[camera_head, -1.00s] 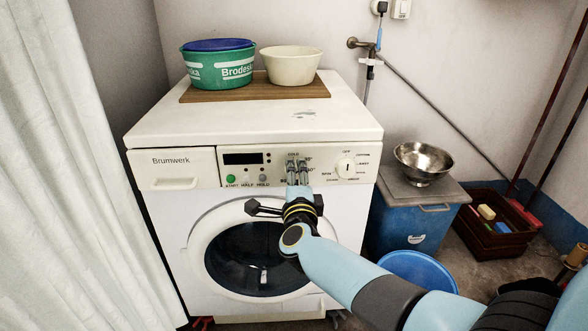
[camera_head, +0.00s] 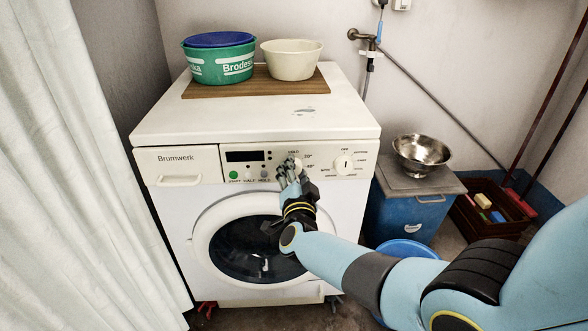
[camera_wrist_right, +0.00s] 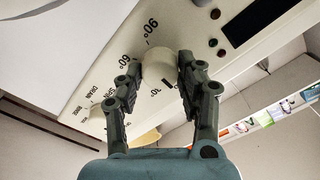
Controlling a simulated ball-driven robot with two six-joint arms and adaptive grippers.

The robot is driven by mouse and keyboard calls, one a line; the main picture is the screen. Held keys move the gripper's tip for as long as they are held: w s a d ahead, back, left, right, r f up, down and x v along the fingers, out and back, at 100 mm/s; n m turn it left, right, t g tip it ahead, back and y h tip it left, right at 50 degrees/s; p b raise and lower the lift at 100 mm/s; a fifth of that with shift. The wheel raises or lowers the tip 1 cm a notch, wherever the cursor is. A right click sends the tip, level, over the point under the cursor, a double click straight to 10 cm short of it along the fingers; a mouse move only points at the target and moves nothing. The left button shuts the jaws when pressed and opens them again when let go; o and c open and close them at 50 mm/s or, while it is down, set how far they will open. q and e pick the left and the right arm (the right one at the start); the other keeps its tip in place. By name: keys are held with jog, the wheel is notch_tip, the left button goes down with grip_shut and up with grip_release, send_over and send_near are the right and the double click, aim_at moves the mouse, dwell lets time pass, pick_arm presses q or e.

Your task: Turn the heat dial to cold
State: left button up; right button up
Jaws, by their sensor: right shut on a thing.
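The heat dial (camera_wrist_right: 160,66) is a round cream knob on the washing machine's front panel. In the wrist view it sits between the two fingertips of my right gripper (camera_wrist_right: 162,60), which is shut on it. A dark mark shows on its side near the "30" print; "60" and "90" are printed around it. In the head view my right gripper (camera_head: 289,168) reaches up to the panel, tilted to the left, just below the "COLD" print. Its fingers largely hide the dial there. My left gripper is in neither view.
The program dial (camera_head: 344,163) is to the right of the gripper. The dark display (camera_head: 245,156) and green start button (camera_head: 233,175) are to its left. A green tub (camera_head: 218,62) and cream bowl (camera_head: 291,60) stand on a wooden board (camera_head: 250,87) on top.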

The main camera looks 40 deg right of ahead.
jog(key=shift+a+f+n, duration=0.1)
jog(key=shift+n, duration=0.5)
jog(key=o, duration=1.2)
jog(key=shift+c, duration=0.2)
jog(key=v, duration=1.2)
jog(key=s+f+n+g+y, duration=0.6)
jog(key=s+f+n, duration=0.4)
jog(key=s+f, duration=1.15)
jog(key=s+f+n+g+y, duration=0.1)
jog(key=s+f, duration=0.3)
jog(key=s, duration=0.4)
jog(key=s+d+f+n+g+y, duration=0.1)
jog(key=s+f+g, duration=0.3)
jog(key=s, duration=0.4)
jog(key=s+f+n+g, duration=0.2)
jog(key=s+f+g, duration=0.1)
jog(key=s, duration=0.5)
jog(key=shift+s+d+f+y, duration=0.15)
jog(key=shift+s+f+y, duration=0.2)
jog(key=shift+f, duration=0.4)
